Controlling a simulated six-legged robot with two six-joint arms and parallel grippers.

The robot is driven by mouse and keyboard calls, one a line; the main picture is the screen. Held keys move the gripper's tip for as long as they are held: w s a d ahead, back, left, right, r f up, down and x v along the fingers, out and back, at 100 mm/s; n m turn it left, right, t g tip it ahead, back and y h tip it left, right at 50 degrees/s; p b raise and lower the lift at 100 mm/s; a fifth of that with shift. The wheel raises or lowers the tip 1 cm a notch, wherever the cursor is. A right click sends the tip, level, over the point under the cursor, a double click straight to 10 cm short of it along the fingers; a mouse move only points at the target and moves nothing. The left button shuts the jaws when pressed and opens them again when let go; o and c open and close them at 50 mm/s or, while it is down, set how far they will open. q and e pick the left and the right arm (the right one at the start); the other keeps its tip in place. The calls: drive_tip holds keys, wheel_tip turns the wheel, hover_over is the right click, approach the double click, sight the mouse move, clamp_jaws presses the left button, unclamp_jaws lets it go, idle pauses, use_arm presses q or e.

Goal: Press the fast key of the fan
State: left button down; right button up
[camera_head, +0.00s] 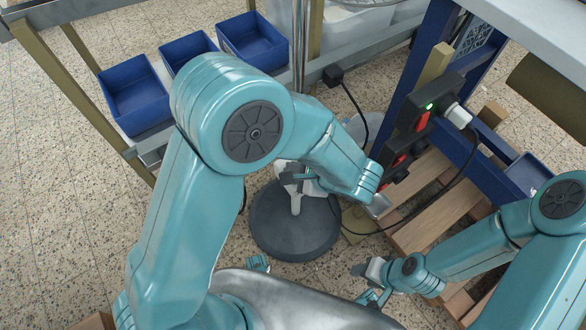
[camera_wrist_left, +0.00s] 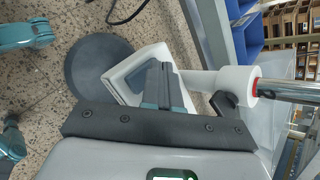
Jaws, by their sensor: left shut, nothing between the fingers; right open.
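The fan's round dark base (camera_head: 290,228) stands on the floor, and its chrome pole (camera_head: 299,45) rises behind my left arm. The fan's white control box (camera_wrist_left: 112,82), with a grey-blue face, is on a white collar (camera_wrist_left: 236,80) around the pole. My left gripper (camera_head: 305,177) is mostly hidden by my arm in the head view. In the left wrist view, its fingers (camera_wrist_left: 160,72) are shut and empty and overlap the control box. Contact cannot be told, and single keys, including the fast key, cannot be made out. My right gripper (camera_head: 368,283) is open and empty, low and away from the fan.
Blue bins (camera_head: 135,92) sit on a rack at the left. A power strip (camera_head: 418,115) with a green light and a white plug (camera_head: 458,115) is on the blue post at the right. A wooden pallet (camera_head: 425,220) lies below. Cables hang near the fan.

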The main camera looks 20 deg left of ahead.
use_arm(q)
drive_tip(key=shift+r+p, duration=0.35)
drive_tip(key=shift+r, duration=0.35)
wheel_tip(320, 180, up, 5)
drive_tip(key=p, duration=0.3)
idle(0.8)
